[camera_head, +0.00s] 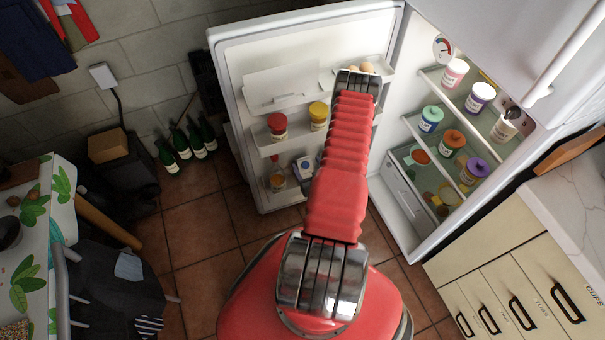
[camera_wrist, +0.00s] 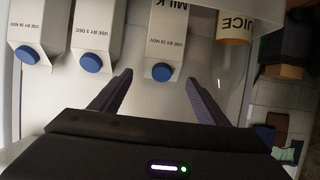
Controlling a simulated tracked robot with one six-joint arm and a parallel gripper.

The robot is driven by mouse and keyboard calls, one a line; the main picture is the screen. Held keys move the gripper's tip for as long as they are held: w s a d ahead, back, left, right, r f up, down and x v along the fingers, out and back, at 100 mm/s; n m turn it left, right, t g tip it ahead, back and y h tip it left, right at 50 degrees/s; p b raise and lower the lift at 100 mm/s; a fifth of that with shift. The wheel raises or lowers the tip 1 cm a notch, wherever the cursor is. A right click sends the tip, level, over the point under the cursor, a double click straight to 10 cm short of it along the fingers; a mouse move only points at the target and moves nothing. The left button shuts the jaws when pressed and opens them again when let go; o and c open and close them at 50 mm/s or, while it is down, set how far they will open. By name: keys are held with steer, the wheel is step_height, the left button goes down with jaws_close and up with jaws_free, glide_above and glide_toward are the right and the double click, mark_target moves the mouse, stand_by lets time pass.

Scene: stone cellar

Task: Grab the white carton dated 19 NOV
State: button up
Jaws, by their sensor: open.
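The white carton dated 19 NOV (camera_wrist: 167,30) is in the wrist view, top centre, with a blue cap (camera_wrist: 161,72) and the word MILK. My gripper (camera_wrist: 158,78) is open, its two dark fingers either side of the line to this carton, tips near cap level. Nothing is held. A similar white carton marked 3 DEC (camera_wrist: 98,25) stands to its left. Another white carton (camera_wrist: 38,25) is at far left, its date seeming to read 28 NOV. In the head view my arm hides the gripper; a white carton with blue (camera_head: 305,166) shows beside the arm, its date unreadable.
A juice container (camera_wrist: 235,27) is right of the 19 NOV carton. The open fridge door (camera_head: 237,75) has racks with a red-lidded jar (camera_head: 277,127) and a yellow-lidded jar (camera_head: 318,116). Fridge shelves hold several lidded jars. Green bottles (camera_head: 187,143) stand by the wall.

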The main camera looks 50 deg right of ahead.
mark_target(304, 162)
steer(key=shift+x, duration=2.35)
steer(key=shift+c, duration=0.5)
steer(key=shift+a, duration=0.1)
jaws_close()
